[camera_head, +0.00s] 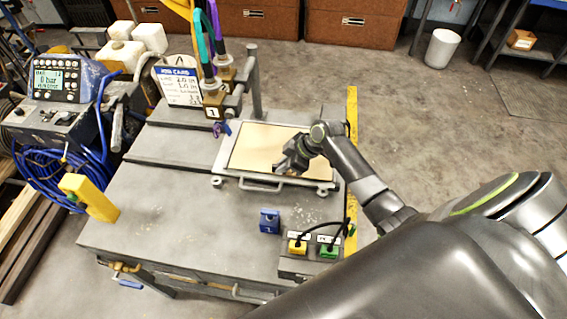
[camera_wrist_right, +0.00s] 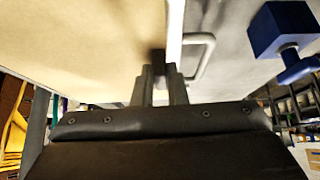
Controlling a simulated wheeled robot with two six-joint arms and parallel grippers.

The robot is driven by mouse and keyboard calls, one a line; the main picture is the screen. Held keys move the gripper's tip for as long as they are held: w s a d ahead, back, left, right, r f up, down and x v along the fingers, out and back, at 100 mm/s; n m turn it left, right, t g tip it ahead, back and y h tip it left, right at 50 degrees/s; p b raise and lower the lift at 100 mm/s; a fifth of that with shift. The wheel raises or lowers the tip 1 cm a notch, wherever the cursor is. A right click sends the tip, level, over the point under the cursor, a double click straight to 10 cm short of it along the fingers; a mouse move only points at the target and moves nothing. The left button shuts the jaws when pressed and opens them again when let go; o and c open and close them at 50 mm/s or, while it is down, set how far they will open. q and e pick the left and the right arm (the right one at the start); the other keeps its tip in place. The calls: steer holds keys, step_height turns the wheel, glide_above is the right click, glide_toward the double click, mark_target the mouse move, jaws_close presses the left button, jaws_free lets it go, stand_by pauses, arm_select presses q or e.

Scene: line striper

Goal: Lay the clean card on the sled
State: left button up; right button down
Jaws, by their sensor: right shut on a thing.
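The tan card (camera_head: 256,146) lies flat within the pale frame of the sled (camera_head: 222,158), or just above it; I cannot tell whether it touches all over. My right gripper (camera_head: 281,168) is at the near edge of the card, by the sled's near rim. In the right wrist view the card (camera_wrist_right: 75,40) fills the left side, beside the white sled rim (camera_wrist_right: 175,30). My right fingers (camera_wrist_right: 160,85) are shut at the card's edge. The sled's loop handle (camera_wrist_right: 207,50) is beside them, apart. My left gripper is not in view.
The sled rests on a grey table (camera_head: 160,225). A job card sign (camera_head: 178,84) and hose fittings (camera_head: 213,100) stand behind it. A blue block (camera_head: 269,221), a box with yellow and green plugs (camera_head: 312,262) and a yellow block (camera_head: 90,198) are nearer. The table's front left is clear.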

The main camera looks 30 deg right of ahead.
steer(key=shift+f, duration=0.2)
steer(key=shift+f, duration=0.2)
steer(key=c, duration=1.5)
jaws_free()
steer(key=shift+o, duration=0.2)
steer(key=shift+r, duration=0.15)
steer(key=shift+d+r, duration=0.1)
steer(key=shift+r, duration=0.1)
steer(key=b+v, duration=0.1)
steer(key=v, duration=1)
steer(key=shift+s+d+r+b, duration=0.15)
steer(key=shift+s+r+b, duration=0.1)
steer(key=shift+b, duration=0.1)
